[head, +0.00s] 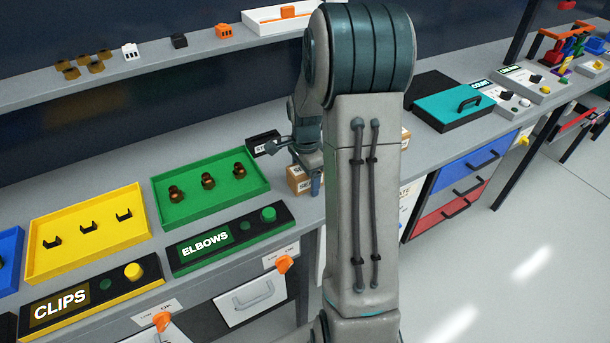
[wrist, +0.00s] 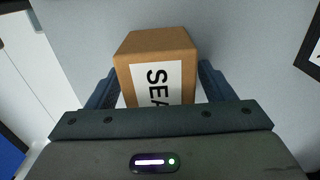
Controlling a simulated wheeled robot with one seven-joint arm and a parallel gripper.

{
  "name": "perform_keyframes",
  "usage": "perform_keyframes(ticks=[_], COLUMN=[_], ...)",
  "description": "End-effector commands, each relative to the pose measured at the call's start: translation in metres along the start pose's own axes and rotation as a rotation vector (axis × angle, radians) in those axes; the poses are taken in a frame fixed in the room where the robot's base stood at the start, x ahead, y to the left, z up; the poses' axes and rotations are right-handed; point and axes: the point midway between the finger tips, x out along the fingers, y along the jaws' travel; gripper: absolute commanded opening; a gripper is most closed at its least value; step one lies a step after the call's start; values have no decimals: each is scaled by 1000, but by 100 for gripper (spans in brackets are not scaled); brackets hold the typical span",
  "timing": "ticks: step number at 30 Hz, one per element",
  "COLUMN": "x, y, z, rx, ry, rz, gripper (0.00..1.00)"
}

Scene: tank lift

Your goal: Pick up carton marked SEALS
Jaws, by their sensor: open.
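The brown carton (wrist: 155,42) stands on the grey bench in the wrist view, with a white label reading "SEA" and the rest hidden by my gripper's body. My gripper (wrist: 156,80) is open, with one finger on each side of the carton. I cannot tell whether the fingers touch it. In the head view the carton (head: 297,181) shows partly behind my gripper (head: 294,160), near the bench's front edge. My arm hides part of the area.
A black box (head: 263,144) with a white label stands just behind the carton. A green tray (head: 212,188) marked ELBOWS and a yellow tray (head: 90,232) marked CLIPS lie to the left. Another brown box (head: 405,135) shows partly behind my arm. A teal-lidded case (head: 452,104) is to the right.

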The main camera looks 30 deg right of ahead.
Motion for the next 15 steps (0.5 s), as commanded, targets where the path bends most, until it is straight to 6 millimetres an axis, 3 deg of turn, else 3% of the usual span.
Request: perform_keyframes(ticks=[1, 6, 15], x=[0, 0, -1], y=[0, 0, 0], z=[0, 0, 0], rx=[0, 0, -1], ry=[0, 0, 1], rz=[0, 0, -1], gripper=[70, 23, 23])
